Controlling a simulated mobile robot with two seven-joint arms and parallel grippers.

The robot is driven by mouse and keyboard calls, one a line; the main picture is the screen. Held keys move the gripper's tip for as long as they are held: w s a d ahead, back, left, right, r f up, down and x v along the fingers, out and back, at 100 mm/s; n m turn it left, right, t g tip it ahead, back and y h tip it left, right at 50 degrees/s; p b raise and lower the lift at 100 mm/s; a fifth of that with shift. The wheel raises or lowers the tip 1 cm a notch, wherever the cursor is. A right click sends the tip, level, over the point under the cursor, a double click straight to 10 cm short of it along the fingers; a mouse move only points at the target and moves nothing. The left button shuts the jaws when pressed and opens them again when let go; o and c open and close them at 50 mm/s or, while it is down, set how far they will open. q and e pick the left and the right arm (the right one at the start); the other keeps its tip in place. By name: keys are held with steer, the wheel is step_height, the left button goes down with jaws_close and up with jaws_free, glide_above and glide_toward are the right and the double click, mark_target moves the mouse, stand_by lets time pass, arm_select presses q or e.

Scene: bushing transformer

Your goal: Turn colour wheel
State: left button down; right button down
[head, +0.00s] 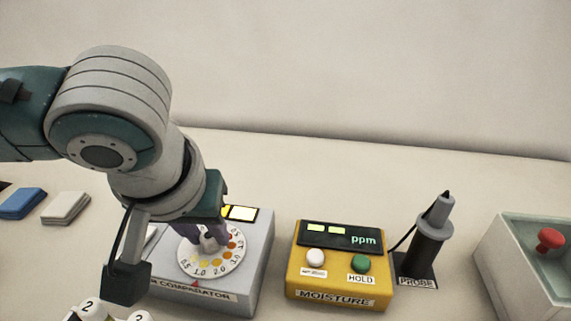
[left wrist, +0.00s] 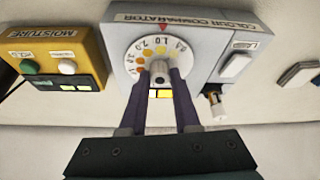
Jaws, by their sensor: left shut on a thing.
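The colour wheel (head: 218,262) is a white dial with numbers and yellow to orange dots on top of the grey colour comparator (head: 256,262). In the left wrist view the wheel (left wrist: 133,57) has a grey knob (left wrist: 158,71) at its middle, and a red pointer mark sits at its edge. My left gripper (head: 209,240) reaches down over the wheel. Its two purple fingers (left wrist: 160,78) are shut on the knob, one on each side. The arm hides part of the comparator in the head view. My right gripper shows in neither view.
A yellow moisture meter (head: 340,285) with white and green buttons stands to the right, beside a dark probe (head: 430,245) in its holder. A box with a red knob (head: 550,239) is at far right. Blue (head: 22,203) and white (head: 66,207) pads lie at left.

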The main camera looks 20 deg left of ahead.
arm_select(q)
steer(key=m+p, duration=0.1)
steer(key=m+h+p, duration=0.1)
steer(key=p, duration=0.1)
steer(key=shift+s+a+r+m, duration=0.1)
steer(key=shift+r+m, duration=0.1)
steer(key=shift+m, duration=0.1)
steer(key=shift+m+h+p, duration=0.5)
steer(key=shift+m+p, duration=0.6)
steer(key=shift+p, duration=0.05)
steer(key=shift+f+m+h+p, duration=0.15)
steer(key=shift+m+h+p, duration=0.35)
steer(key=shift+m, duration=0.5)
steer(key=c, duration=0.6)
jaws_free()
steer(key=shift+c, duration=0.2)
